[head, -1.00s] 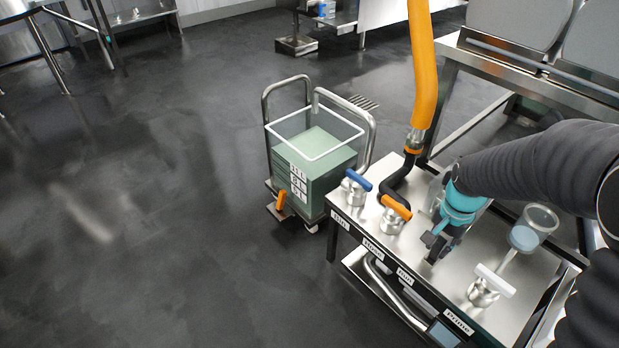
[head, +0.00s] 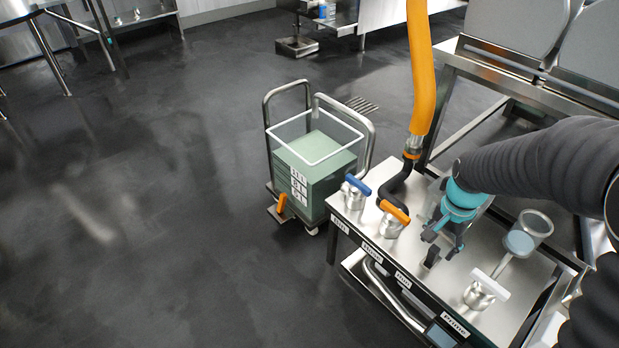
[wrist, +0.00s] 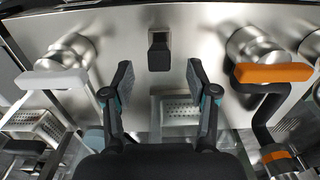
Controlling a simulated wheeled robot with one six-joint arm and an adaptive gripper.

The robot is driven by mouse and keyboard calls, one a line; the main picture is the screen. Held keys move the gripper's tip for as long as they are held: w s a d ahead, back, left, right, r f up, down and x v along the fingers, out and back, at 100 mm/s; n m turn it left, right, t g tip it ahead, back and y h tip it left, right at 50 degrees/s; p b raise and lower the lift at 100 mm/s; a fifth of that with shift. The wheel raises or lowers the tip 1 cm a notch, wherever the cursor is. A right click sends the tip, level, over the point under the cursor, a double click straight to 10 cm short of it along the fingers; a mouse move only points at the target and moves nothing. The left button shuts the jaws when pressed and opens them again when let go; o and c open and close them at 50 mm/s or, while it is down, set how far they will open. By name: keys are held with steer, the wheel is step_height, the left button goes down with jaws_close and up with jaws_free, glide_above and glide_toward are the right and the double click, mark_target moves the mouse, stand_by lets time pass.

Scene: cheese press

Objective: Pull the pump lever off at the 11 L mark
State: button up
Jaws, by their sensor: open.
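The pump lever (head: 432,257) is a small black block on the steel panel, between the orange-handled and white-handled valves. In the wrist view the lever (wrist: 159,50) sits ahead of my fingers, in line with the gap between them. My gripper (head: 443,236) is open and empty, just above and beside the lever in the head view. Its two fingers also show apart in the wrist view (wrist: 160,88); neither appears to touch the lever. The clear tank (head: 317,158) on the trolley holds green liquid. Its surface is around the top label, 11 L; the exact level is hard to read.
A blue-handled valve (head: 357,186), an orange-handled valve (head: 394,217) and a white-handled valve (head: 484,291) stand on the panel. A sight glass (head: 521,242) is at right. An orange hose (head: 420,75) hangs behind. The floor at left is clear.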

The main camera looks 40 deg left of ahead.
steer(key=shift+r+p, duration=1.45)
steer(key=shift+r, duration=0.95)
